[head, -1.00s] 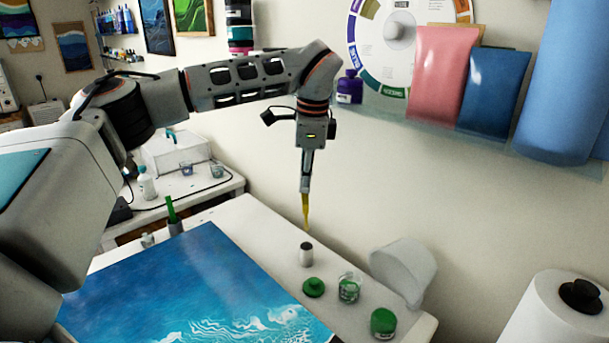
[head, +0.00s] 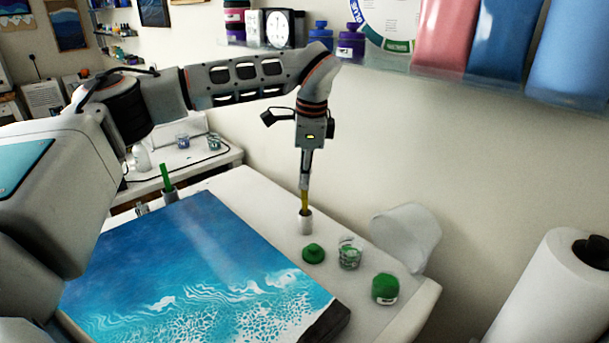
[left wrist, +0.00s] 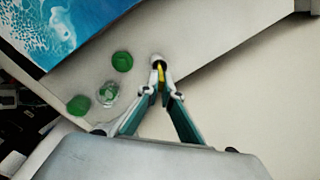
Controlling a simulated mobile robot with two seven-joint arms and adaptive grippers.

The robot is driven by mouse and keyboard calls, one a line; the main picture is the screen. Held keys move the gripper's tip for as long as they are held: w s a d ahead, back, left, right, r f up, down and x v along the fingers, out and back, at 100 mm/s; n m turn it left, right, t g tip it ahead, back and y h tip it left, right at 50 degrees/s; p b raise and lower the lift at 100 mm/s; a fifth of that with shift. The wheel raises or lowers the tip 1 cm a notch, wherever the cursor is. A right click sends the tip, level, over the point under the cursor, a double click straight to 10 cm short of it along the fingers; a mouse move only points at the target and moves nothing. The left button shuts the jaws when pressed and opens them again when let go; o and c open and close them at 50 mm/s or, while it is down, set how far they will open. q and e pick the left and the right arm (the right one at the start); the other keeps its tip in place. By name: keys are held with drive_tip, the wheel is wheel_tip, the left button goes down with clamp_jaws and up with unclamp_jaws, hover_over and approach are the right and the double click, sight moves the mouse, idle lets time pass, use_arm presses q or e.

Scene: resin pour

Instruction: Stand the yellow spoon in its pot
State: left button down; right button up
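The yellow spoon (head: 304,200) is upright, held between the fingers of my left gripper (head: 305,184). Its lower end is inside the mouth of a small white pot (head: 306,225), which stands on the white table. In the left wrist view the spoon (left wrist: 161,74) shows as a yellow strip between the two fingers (left wrist: 163,92), over the pot (left wrist: 157,58). The pot's inside is hidden, so I cannot tell whether the spoon touches its bottom. My right gripper is out of view.
Close in front of the pot are a green lid (head: 313,253), a clear cup with green contents (head: 350,255) and a green-topped jar (head: 384,289). A blue wave painting (head: 190,260) covers the left of the table. A white translucent container (head: 407,235) stands by the wall.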

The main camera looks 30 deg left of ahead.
use_arm(q)
drive_tip(key=shift+f, duration=0.1)
drive_tip(key=c, duration=2.2)
unclamp_jaws()
drive_tip(key=r, duration=0.4)
drive_tip(key=d+r, duration=0.1)
drive_tip(key=r, duration=0.3)
drive_tip(key=s+r, duration=0.1)
drive_tip(key=r, duration=0.3)
drive_tip(key=shift+d, duration=0.25)
